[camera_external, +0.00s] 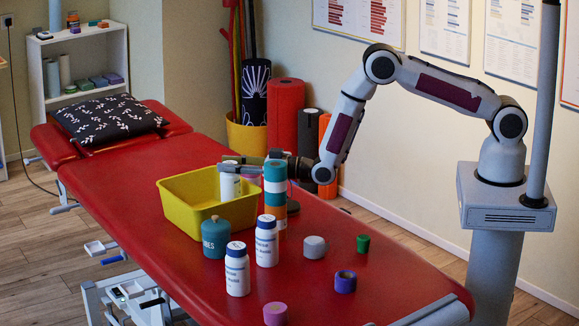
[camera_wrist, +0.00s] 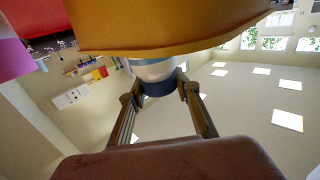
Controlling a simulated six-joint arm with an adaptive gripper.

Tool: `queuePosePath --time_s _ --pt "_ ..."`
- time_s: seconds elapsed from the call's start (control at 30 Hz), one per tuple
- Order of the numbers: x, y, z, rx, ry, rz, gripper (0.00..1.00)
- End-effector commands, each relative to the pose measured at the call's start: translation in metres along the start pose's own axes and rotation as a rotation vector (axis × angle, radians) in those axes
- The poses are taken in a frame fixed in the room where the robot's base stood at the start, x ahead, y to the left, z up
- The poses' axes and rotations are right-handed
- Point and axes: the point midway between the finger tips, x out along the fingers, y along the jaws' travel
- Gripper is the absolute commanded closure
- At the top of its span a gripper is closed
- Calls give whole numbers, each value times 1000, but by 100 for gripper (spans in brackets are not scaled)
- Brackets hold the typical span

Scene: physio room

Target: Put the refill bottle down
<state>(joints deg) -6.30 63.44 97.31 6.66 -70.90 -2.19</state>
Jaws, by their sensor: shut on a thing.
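The refill bottle, a white bottle with a dark blue cap, is upright between the fingers of my gripper. It shows in the external view (camera_external: 230,186) and in the wrist view (camera_wrist: 154,70). My gripper (camera_external: 232,163) reaches in from the right and is shut on the bottle near its cap; its fingers also show in the wrist view (camera_wrist: 157,88). The bottle's lower part is inside the yellow tub (camera_external: 195,222). The tub's wall (camera_wrist: 170,30) hides its base in the wrist view, so I cannot tell whether it touches the tub's floor.
Two similar white bottles (camera_external: 237,270) (camera_external: 266,242) and a teal canister (camera_external: 215,238) stand before the tub. A striped stack (camera_external: 275,190) stands at its right. Small purple (camera_external: 345,282), grey (camera_external: 314,247) and green (camera_external: 363,243) items lie farther right. The red table (camera_external: 125,190) is clear left of the tub.

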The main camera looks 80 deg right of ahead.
Motion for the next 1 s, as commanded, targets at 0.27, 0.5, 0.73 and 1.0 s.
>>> queuePosePath --time_s 0.27,0.5,0.73,1.0 --pt "0 0 -1 0 2 0 100" --pt "0 0 12 0 -1 0 100" --pt "0 0 32 0 1 0 100" --pt "0 0 38 0 2 0 100"
